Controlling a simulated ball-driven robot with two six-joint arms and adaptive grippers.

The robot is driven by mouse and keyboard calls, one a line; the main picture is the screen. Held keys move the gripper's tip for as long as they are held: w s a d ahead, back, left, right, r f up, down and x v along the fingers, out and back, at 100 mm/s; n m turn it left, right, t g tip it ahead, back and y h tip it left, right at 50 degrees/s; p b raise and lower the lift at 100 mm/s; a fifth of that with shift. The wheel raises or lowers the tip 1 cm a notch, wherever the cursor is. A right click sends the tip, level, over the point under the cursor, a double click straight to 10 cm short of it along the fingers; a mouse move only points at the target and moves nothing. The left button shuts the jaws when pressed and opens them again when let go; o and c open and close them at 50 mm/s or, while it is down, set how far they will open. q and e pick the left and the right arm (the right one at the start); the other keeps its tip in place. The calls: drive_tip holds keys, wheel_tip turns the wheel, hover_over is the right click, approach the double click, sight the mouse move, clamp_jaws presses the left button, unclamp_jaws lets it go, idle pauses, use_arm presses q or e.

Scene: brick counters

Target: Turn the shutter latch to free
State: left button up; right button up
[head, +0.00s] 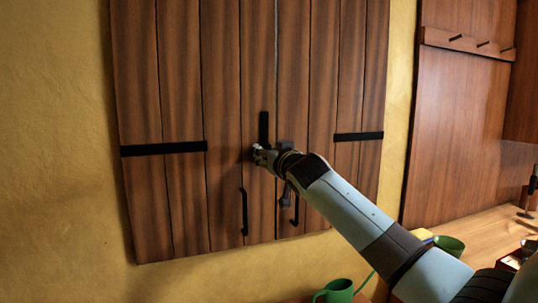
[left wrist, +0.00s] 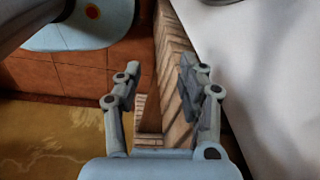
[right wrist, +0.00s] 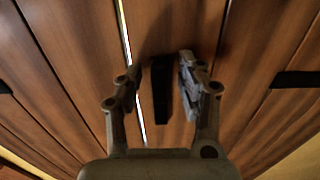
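The shutter latch (head: 264,124) is a short black bar standing upright on the closed brown plank shutters (head: 180,90). My right gripper (head: 257,154) is at the latch's lower end, and its own arm and fingers hide part of that area. In the right wrist view, the latch (right wrist: 161,92) shows between the two spread fingers of the right gripper (right wrist: 159,72), nearer the right finger. I cannot tell whether a finger touches it. A bright slit runs between the shutter leaves, left of the latch. My left gripper (left wrist: 160,85) is open and empty, outside the head view.
Black handles (head: 244,212) and hinge straps (head: 164,149) are on the shutters. A green mug (head: 338,291) stands below, and another green vessel (head: 449,245) is on the wooden counter (head: 485,231) at right. A peg rail (head: 468,44) hangs at upper right.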

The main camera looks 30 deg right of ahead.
drive_tip(key=v, duration=1.2)
drive_tip(key=s+f+g+b, duration=0.2)
drive_tip(key=f+b, duration=0.2)
drive_tip(key=f, duration=1.1)
drive_tip(key=s+f+g+b, duration=0.2)
drive_tip(key=f+g+b, duration=0.15)
drive_tip(key=f, duration=1.15)
drive_tip(key=s+f+g+b, duration=0.1)
drive_tip(key=s+f, duration=0.3)
drive_tip(key=f, duration=0.4)
drive_tip(key=s+f+g+y+b, duration=0.15)
drive_tip(key=s+f, duration=0.25)
drive_tip(key=f, duration=0.4)
drive_tip(key=s+f+g+b, duration=0.15)
drive_tip(key=s+f, duration=0.25)
drive_tip(key=f, duration=0.5)
drive_tip(key=s+a+f+g+b, duration=0.2)
drive_tip(key=s+f, duration=0.8)
drive_tip(key=s+a+f+g+b, duration=0.2)
drive_tip(key=s+a+f, duration=0.1)
drive_tip(key=s+f, duration=0.7)
drive_tip(key=s+a+f+n+g+y, duration=0.1)
drive_tip(key=s+f, duration=0.2)
drive_tip(key=s, duration=0.5)
drive_tip(key=s+a+f+n+g+b, duration=0.1)
drive_tip(key=s+f, duration=0.3)
drive_tip(key=s, duration=0.5)
drive_tip(key=shift+s+a+n+g+y, duration=0.35)
drive_tip(key=shift+a+n+g, duration=0.2)
drive_tip(key=shift+g, duration=0.1)
